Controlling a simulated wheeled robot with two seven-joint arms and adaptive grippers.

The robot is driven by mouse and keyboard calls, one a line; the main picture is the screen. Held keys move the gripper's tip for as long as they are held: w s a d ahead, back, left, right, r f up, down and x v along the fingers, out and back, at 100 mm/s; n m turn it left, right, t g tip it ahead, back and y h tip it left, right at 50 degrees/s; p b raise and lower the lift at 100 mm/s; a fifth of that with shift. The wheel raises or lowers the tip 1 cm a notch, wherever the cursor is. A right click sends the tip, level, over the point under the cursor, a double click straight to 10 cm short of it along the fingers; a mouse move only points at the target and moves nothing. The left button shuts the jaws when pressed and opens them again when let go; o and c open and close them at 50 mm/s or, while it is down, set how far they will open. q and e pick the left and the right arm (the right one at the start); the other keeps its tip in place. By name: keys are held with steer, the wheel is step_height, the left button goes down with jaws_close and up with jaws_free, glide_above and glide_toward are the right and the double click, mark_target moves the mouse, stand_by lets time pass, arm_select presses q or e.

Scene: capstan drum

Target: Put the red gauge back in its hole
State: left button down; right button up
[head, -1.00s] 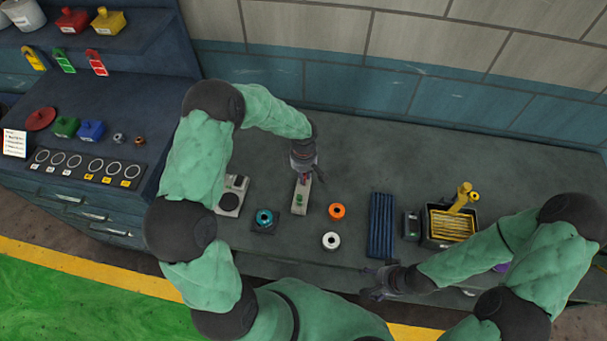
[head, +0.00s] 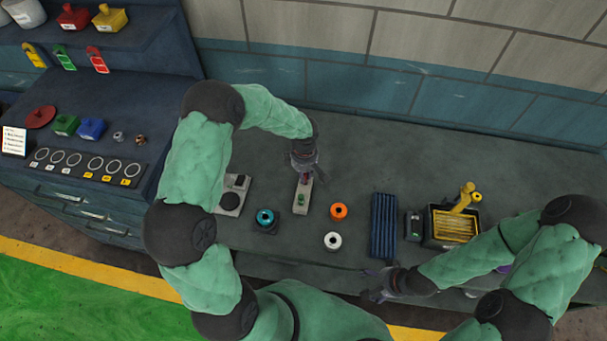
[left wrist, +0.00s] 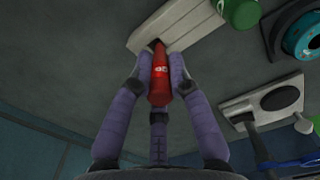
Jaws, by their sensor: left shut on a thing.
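My left gripper (head: 304,176) is shut on the red gauge (left wrist: 160,80), at the far end of the pale grey gauge block (left wrist: 182,24). The gauge shows as a small red spot in the head view (head: 304,178). In the left wrist view its tip is over or at a dark hole in the block; I cannot tell how far in it sits. The green gauge (head: 300,199) stands in the block's nearer part and shows partly at the top of the left wrist view (left wrist: 240,12). My right gripper (head: 371,283) looks open and empty at the bench's front edge.
Left of the block are a grey device with a dark disc (head: 230,201) and a teal ring on a dark base (head: 265,218). An orange ring (head: 338,211) and a white ring (head: 332,241) lie to its right. A blue ribbed tray (head: 383,225) stands further right. The bench behind is clear.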

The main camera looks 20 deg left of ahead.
arm_select(q)
steer(key=shift+f, duration=0.15)
arm_select(e)
steer(key=shift+s+f, duration=0.1)
steer(key=shift+f, duration=0.25)
